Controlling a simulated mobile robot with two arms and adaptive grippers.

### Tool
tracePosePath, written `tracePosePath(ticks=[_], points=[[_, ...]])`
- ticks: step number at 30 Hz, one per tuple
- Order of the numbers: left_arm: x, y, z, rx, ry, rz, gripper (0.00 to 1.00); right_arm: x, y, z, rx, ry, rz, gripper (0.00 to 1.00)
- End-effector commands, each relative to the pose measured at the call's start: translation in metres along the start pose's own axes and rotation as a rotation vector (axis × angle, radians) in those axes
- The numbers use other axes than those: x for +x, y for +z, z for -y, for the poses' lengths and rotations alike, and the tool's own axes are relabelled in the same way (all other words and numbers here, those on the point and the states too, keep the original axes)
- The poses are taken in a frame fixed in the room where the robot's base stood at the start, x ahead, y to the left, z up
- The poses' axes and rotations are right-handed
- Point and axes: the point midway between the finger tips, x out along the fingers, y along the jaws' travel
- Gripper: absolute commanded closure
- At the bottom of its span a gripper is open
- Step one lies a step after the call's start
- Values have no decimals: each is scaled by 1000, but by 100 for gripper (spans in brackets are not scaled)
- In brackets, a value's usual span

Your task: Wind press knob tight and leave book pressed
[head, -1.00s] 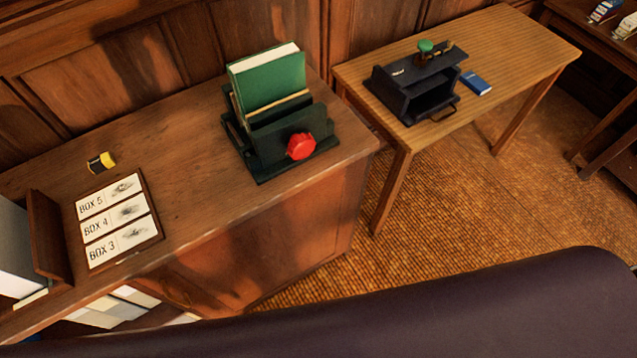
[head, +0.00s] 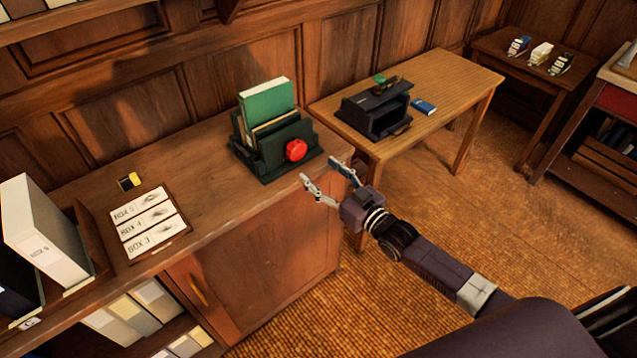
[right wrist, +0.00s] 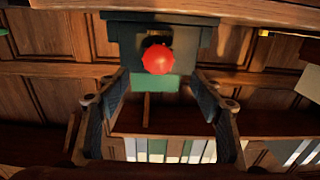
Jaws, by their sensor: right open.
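The dark green press (head: 272,160) stands near the right end of the wooden cabinet top. Its red knob (head: 296,150) is on the front face and also shows in the right wrist view (right wrist: 158,59). A green book (head: 266,102) stands upright in the press, rising well above its jaws; its lower part is hidden. My right gripper (head: 319,172) is open and empty, in front of and right of the knob, apart from it. In the right wrist view the knob appears between the two spread fingers (right wrist: 160,82). My left gripper is not in view.
A side table (head: 455,75) at the right holds a black device (head: 375,115) and a small blue box (head: 424,106). A label board (head: 185,240), a yellow-black item (head: 130,181) and a white box file (head: 42,235) are to the left.

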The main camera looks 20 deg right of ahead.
Motion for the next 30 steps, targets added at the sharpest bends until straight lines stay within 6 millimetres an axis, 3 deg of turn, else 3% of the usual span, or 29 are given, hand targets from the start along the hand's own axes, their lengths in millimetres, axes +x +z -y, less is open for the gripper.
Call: tracePosePath(ticks=[5, 21, 30], points=[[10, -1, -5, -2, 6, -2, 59, 13, 0, 0, 0, -1, -5, 41], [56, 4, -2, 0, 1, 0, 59, 90, 2, 0, -1, -1, -3, 41], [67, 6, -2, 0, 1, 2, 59, 109, 0, 0, 0, -1, -1, 41]])
